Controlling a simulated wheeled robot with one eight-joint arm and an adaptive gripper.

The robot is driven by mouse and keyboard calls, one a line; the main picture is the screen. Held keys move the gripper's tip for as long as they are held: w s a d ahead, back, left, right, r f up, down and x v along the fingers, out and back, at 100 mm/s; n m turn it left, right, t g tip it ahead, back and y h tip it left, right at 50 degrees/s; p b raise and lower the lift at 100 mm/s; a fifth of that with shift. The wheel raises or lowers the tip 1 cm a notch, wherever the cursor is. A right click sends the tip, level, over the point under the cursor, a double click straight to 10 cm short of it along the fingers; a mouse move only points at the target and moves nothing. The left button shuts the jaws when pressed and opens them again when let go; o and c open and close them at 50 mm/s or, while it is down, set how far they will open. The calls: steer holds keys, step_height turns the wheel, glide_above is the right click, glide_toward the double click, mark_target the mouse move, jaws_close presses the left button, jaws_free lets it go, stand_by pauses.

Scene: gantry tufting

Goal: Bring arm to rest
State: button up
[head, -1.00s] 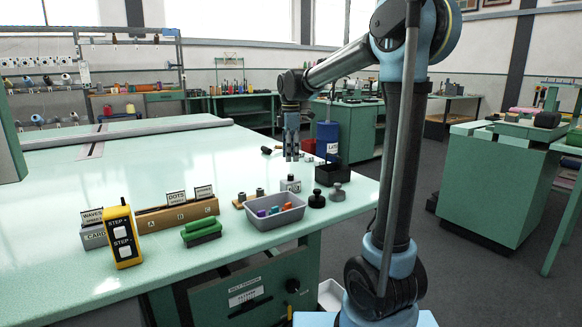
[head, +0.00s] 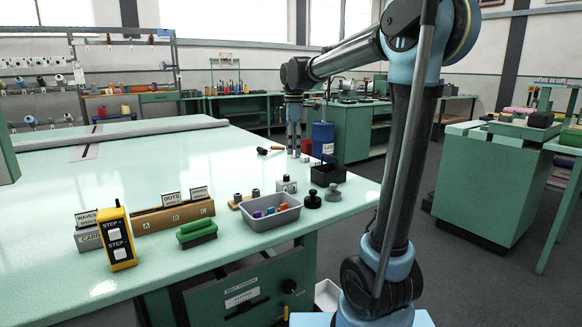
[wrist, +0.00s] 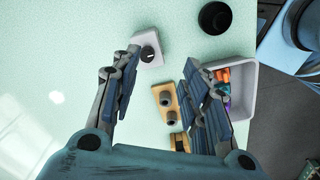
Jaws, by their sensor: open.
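My gripper (head: 293,143) hangs from my arm above the far right part of the green table (head: 150,170), fingers pointing down. In the wrist view my gripper (wrist: 160,105) has its two fingers spread apart with nothing between them but the view of the table below. Under it the wrist view shows a grey block with a black knob (wrist: 148,50) and a wooden holder with grey cylinders (wrist: 167,104). The gripper touches none of these as far as I can see.
A grey tray of coloured pieces (head: 272,222), a black open box (head: 326,176) and dark knobbed weights (head: 312,198) stand near the table's right edge. The table's middle is clear.

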steer(key=s+d+f+m+t, duration=0.1)
steer(key=s+d+f+m, duration=0.4)
steer(key=s, duration=0.3)
steer(key=s+d+f+m, duration=0.3)
steer(key=s+d+m, duration=0.1)
steer(key=s+d, duration=0.4)
steer(key=s+d+f+m, duration=0.3)
steer(key=s+f+m, duration=0.2)
steer(key=s+f, duration=0.2)
steer(key=s+d+f+m+t, duration=0.1)
steer(key=s+d+f+m, duration=0.2)
steer(key=s+f, duration=0.3)
step_height(320, 180, down, 3)
steer(key=shift+s+r+m, duration=0.2)
steer(key=shift+s+m, duration=0.2)
steer(key=shift+m, duration=0.5)
steer(key=shift+c, duration=0.9)
steer(key=shift+a, duration=0.15)
